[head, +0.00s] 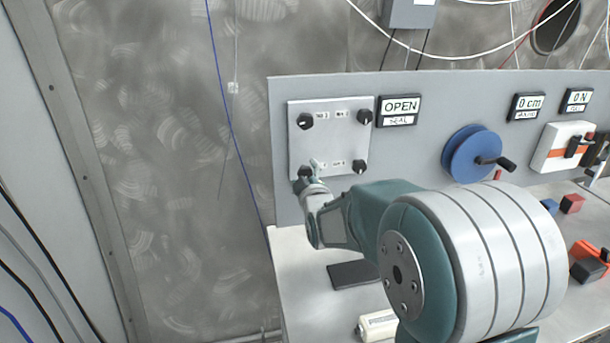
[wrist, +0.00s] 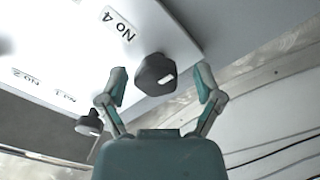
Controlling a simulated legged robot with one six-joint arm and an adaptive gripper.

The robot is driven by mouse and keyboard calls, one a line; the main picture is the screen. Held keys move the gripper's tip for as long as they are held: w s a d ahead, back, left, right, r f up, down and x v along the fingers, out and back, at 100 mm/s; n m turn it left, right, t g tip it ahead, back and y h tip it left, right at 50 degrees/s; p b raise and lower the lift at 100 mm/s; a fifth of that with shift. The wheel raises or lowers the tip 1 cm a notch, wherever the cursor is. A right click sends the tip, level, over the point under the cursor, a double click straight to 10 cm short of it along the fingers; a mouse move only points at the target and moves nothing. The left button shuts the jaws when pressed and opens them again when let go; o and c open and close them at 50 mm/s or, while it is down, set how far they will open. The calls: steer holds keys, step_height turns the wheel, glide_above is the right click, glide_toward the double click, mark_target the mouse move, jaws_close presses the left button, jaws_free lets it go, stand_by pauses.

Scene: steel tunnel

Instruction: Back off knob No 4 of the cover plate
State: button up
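The light grey cover plate (head: 332,142) is on the upright panel, with a black knob near each corner. Knob No 4 (wrist: 154,74) is dark, with a white mark on its face, beside the label "No 4" (wrist: 119,23) in the wrist view. In the head view the lower-left knob (head: 303,173) is partly hidden by my gripper (head: 314,174). In the wrist view my gripper (wrist: 161,80) is open, one finger on each side of knob No 4, with gaps visible between fingers and knob. Another knob (wrist: 90,122) shows at lower left there.
A display (head: 399,105) reads "OPEN" above "SEAL"; others read "0 cm" (head: 528,103) and "0 N" (head: 578,97). A blue reel (head: 470,153) with a crank is right of the plate.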

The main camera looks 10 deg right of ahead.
steer(key=s, duration=1.2)
steer(key=shift+f, duration=0.1)
steer(key=s+f+m+g, duration=0.2)
steer(key=s+m+g, duration=0.7)
steer(key=s, duration=1.5)
steer(key=g, duration=0.3)
steer(key=shift+s+f+m, duration=0.25)
steer(key=shift+f+m, duration=0.1)
steer(key=shift+m, duration=0.05)
steer(key=shift+d, duration=0.1)
